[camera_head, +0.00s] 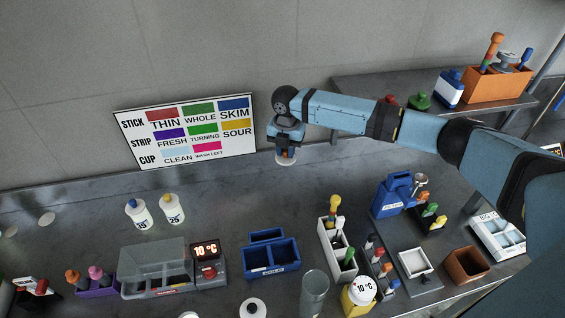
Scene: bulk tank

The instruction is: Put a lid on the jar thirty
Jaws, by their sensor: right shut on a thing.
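My right gripper (286,151) hangs near the back wall and is shut on a white round lid (286,160), mostly hidden under the jaws. Two white jars stand at the left: one with a blue spot on top (138,214) and one with a yellow spot on top (172,209). Their small labels seem to read 35 and 25. I cannot tell which jar is thirty. Pale discs, perhaps lids, lie at the far left (47,219). My left gripper is not in view.
A sign board (187,158) leans on the wall. A grey box (155,283), a blue bin (271,270), a clear cylinder (314,290) and a white rack (325,232) line the front. A blue jug (391,195) stands right. The steel counter below my gripper is clear.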

